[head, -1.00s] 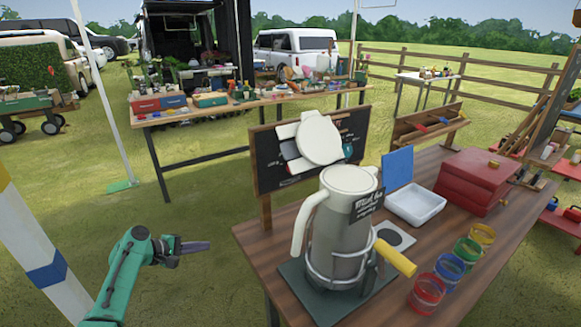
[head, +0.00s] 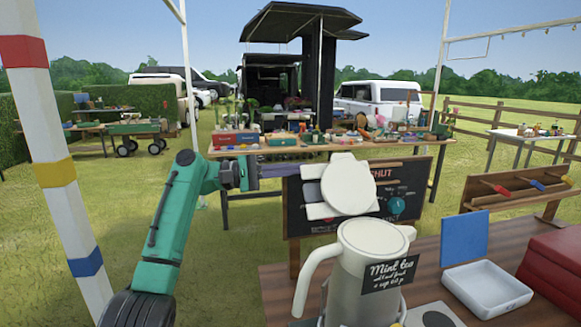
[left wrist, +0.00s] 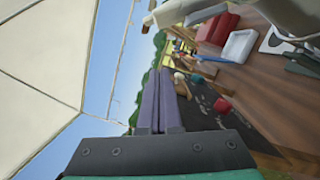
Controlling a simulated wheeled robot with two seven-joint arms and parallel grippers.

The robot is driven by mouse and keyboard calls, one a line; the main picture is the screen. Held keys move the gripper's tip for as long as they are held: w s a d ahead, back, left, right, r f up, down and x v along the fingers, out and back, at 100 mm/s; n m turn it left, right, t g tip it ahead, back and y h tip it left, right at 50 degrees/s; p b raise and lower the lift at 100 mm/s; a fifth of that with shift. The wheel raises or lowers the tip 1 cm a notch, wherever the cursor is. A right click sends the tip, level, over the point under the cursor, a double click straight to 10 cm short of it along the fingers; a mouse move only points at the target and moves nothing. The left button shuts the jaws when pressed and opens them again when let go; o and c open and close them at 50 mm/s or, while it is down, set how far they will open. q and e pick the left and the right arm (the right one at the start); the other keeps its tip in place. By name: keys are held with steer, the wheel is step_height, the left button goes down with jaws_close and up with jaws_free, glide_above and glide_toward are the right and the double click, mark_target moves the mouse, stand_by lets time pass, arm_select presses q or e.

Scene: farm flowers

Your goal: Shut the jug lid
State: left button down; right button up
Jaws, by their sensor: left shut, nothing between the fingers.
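The cream jug (head: 347,275) stands upright on the wooden table, its handle to the left and a dark "Mint tea" label on its side. Its pale round lid (head: 348,184) is raised, standing tilted above and behind the jug's top, with white bars at its left. My left gripper (head: 299,171) comes in from the left at lid height, its purple fingers shut and empty. Its tips are close to the lid's left side; I cannot tell whether they touch. The shut fingers (left wrist: 163,100) also show in the left wrist view. My right gripper is not in view.
A dark chalkboard (head: 410,185) stands behind the lid. Right of the jug are a white tray (head: 487,290), a blue panel (head: 464,240) and a red box (head: 555,270). A striped post (head: 60,190) stands left of my arm. Grass lies beyond the table.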

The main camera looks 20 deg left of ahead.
mark_target(348, 184)
arm_select(q)
steer(key=d+r+p, duration=0.1)
steer(key=d+r, duration=0.1)
steer(key=d, duration=0.5)
steer(key=shift+s+d+p, duration=0.3)
steer(key=shift+d+p, duration=0.05)
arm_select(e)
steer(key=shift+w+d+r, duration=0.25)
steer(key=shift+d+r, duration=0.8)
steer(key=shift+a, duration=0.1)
